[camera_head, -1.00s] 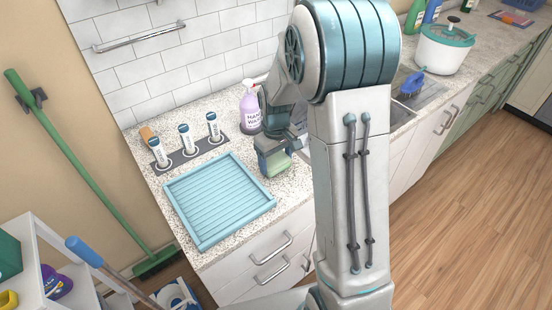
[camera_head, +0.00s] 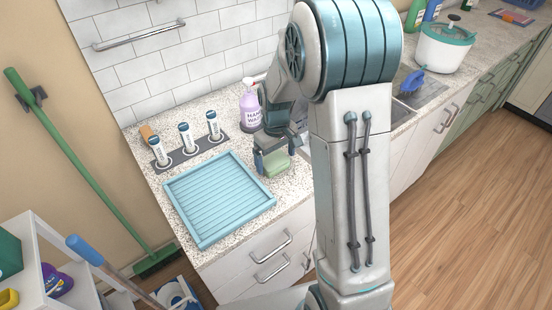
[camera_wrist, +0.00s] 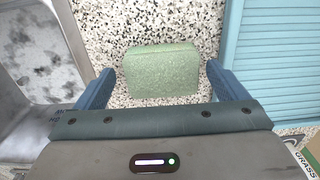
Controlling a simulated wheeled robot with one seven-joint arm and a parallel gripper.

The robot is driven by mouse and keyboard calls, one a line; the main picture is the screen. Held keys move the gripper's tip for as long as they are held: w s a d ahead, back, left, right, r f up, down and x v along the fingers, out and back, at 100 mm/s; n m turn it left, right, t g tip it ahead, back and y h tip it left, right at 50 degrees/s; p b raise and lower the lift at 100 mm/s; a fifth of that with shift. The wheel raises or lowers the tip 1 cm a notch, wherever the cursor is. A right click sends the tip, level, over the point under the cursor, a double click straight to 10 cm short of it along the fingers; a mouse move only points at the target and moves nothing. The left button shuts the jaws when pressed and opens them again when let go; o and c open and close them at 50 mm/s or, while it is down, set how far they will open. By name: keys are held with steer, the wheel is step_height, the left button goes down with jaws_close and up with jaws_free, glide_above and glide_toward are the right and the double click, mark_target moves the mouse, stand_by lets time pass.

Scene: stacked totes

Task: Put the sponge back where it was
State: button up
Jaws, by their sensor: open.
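The green sponge (camera_head: 277,166) lies on the speckled counter, just right of the blue ribbed tray in the head view. In the wrist view the sponge (camera_wrist: 162,72) lies on bare counter between the sink on the left and the tray on the right. My gripper (camera_head: 274,158) is just above the sponge, and its fingers are open. In the wrist view the fingers of my gripper (camera_wrist: 160,78) are spread to either side of the sponge, with visible gaps.
The blue tray (camera_head: 187,188) is empty. A dark holder (camera_head: 175,161) with three white-labelled containers stands behind it, with a small orange-brown block (camera_head: 147,132) nearby. The metal sink (camera_wrist: 32,52) is close on the left.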

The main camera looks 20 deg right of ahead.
mark_target(276, 161)
step_height(276, 161, up, 11)
steer(key=s+r+m+t, duration=0.2)
steer(key=s+m+t, duration=0.1)
steer(key=s, duration=1.8)
steer(key=shift+r+m+b, duration=0.3)
steer(key=shift+r+m, duration=0.1)
steer(key=shift+m, duration=0.4)
